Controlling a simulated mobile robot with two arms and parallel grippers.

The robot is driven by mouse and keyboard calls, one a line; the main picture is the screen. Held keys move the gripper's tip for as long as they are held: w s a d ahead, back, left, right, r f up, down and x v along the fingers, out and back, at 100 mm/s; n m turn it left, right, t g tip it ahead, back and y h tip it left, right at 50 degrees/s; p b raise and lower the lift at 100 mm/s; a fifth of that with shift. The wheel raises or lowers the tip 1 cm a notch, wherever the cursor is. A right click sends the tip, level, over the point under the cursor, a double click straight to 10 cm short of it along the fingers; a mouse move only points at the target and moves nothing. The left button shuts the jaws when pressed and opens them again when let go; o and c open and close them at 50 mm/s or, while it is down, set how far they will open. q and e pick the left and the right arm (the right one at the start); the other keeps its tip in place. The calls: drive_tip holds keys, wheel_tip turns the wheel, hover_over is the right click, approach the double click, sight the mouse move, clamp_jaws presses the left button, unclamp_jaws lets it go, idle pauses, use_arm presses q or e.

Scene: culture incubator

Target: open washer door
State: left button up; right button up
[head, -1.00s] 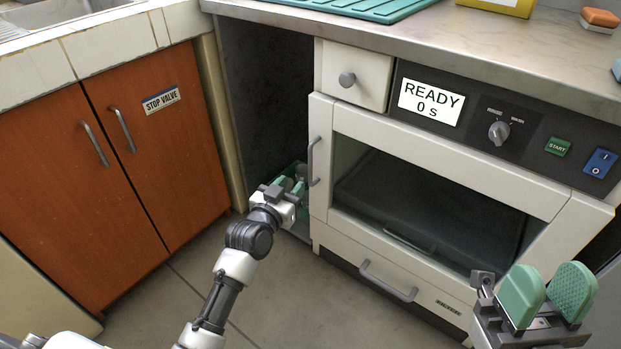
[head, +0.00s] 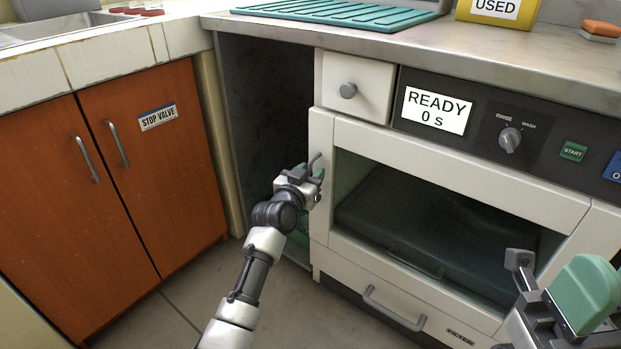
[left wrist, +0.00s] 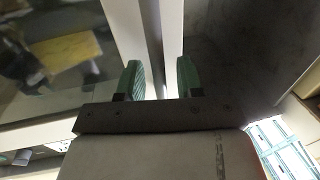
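The washer (head: 450,180) is a white front-loading unit under the counter, with a dark control panel reading READY 0 s. Its windowed door (head: 322,225) looks closed. A vertical grey door handle (head: 314,160) sits on the door's left edge, its lower part hidden by my gripper. My left gripper (head: 312,178) is at this handle. In the left wrist view its green fingers (left wrist: 161,80) are apart, with the white door edge (left wrist: 150,40) behind the gap; I cannot tell whether they touch the handle. My right gripper (head: 588,295) is at the lower right, clear of the door, partly cut off.
A dark open bay (head: 262,110) lies left of the washer. Orange cabinet doors (head: 150,190) stand further left. A drawer (head: 355,82) is above the handle and a lower pull (head: 393,308) below the door. A teal mat (head: 345,12) lies on the counter.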

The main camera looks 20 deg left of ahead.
use_arm(q)
clamp_jaws()
drive_tip(key=shift+s, duration=0.1)
idle(0.3)
